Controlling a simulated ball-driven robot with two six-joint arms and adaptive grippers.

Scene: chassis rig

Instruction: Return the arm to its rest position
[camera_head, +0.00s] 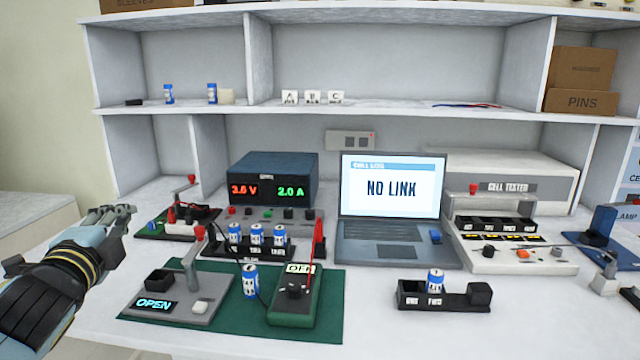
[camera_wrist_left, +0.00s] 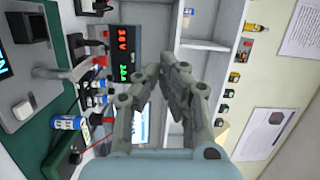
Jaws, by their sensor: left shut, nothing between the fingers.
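My left gripper (camera_head: 122,212) is at the left of the head view, above the left end of the white bench. Its fingers are shut and hold nothing. In the left wrist view the left gripper (camera_wrist_left: 165,72) shows its fingers together at the tips, with the bench and shelves beyond. It is apart from the objects on the bench. My right gripper is not in either view.
A green mat (camera_head: 330,325) carries a grey fixture reading OPEN (camera_head: 190,290), a blue-white cell (camera_head: 250,280) and a green meter (camera_head: 293,308). A power supply (camera_head: 270,175), laptop (camera_head: 390,210) and cell tester (camera_head: 510,245) stand behind. The bench's left end is clear.

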